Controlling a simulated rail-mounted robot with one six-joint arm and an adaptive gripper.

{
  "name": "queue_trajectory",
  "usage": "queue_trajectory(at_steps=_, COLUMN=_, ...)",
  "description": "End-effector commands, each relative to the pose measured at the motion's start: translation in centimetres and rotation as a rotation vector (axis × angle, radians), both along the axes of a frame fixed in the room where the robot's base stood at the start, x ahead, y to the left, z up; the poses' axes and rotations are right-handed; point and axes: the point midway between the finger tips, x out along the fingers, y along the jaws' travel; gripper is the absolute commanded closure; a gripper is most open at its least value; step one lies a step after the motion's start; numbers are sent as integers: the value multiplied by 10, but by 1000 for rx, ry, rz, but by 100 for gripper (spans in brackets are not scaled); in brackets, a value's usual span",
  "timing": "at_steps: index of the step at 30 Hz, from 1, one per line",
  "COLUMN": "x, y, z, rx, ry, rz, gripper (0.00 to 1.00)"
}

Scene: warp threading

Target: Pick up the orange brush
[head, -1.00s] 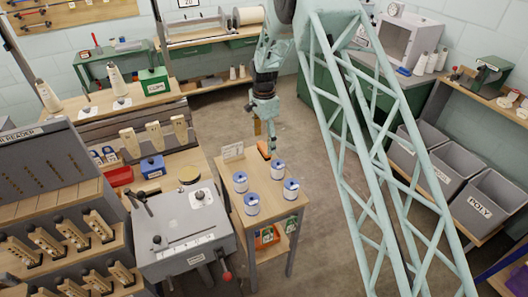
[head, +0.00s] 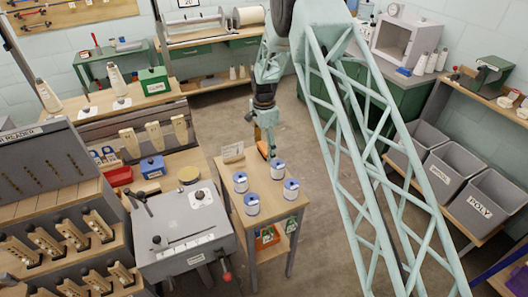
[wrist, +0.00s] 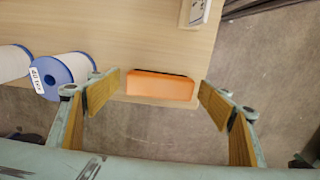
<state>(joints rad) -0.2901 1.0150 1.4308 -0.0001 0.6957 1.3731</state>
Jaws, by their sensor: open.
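The orange brush (wrist: 160,85) lies on the wooden table top near its edge, with a dark strip along its far side in the wrist view. In the head view a small part of the brush (head: 262,149) shows beside my gripper. My gripper (wrist: 160,97) is open, with one wood-faced finger on each side of the brush and a gap on both sides. Nothing is held. In the head view my gripper (head: 270,148) hangs at the far right corner of the small table. I cannot tell its exact height above the table top.
The small table (head: 226,172) bears several white spools with blue ends, one of them (wrist: 64,77) left of my gripper. A small card (head: 233,152) stands at the table's back edge. Open floor (head: 320,150) lies to the right, with grey bins (head: 452,163) beyond.

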Motion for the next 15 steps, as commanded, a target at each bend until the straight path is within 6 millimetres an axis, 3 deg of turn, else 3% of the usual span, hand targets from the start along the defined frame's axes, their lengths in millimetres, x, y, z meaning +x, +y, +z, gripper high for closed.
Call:
queue_trajectory(at_steps=3, x=0, y=0, z=0, rx=0, ry=0, rz=0, gripper=28)
queue_trajectory(at_steps=12, x=0, y=0, z=0, rx=0, ry=0, rz=0, gripper=55)
queue_trajectory(at_steps=15, x=0, y=0, z=0, rx=0, ry=0, rz=0, gripper=57)
